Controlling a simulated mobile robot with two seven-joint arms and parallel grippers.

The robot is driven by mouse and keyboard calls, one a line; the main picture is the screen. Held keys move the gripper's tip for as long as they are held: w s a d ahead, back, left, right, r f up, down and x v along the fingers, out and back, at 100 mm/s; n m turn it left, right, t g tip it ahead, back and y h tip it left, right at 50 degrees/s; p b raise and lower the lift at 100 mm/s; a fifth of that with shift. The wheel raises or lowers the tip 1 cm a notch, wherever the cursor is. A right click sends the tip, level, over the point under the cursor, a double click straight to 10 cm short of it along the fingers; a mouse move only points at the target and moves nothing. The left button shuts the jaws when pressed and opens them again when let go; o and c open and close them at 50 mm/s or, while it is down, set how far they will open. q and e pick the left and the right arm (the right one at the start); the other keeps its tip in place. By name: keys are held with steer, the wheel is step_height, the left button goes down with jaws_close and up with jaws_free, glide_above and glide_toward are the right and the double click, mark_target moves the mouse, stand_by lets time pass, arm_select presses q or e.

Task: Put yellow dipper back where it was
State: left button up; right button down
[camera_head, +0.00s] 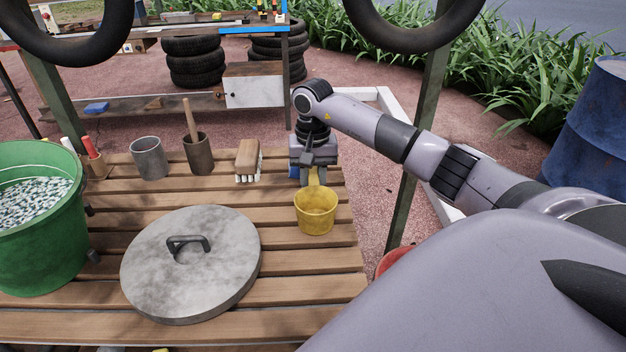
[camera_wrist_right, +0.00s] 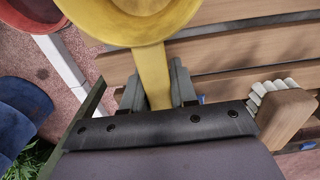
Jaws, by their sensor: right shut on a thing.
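The yellow dipper (camera_head: 315,211) is a small bucket-shaped cup with a flat handle. It is at the right end of the slatted wooden table (camera_head: 290,262), upright; I cannot tell whether its base touches the slats. My right gripper (camera_head: 313,180) is shut on the dipper's handle, behind the cup. In the right wrist view the handle (camera_wrist_right: 155,78) runs between the two fingers (camera_wrist_right: 157,92), with the cup at the top of the picture. My left gripper is not in view.
A round grey lid (camera_head: 192,265) lies left of the dipper. A green bucket (camera_head: 38,218) of pebbles stands at far left. A brush (camera_head: 248,160), a mortar with pestle (camera_head: 198,153) and a grey cup (camera_head: 149,158) stand along the back edge. A red bucket (camera_head: 392,260) is beyond the right edge.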

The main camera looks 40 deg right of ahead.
steer(key=shift+f, duration=0.1)
steer(key=c, duration=0.9)
jaws_free()
step_height(320, 180, up, 12)
steer(key=shift+r, duration=0.15)
steer(key=shift+p, duration=0.3)
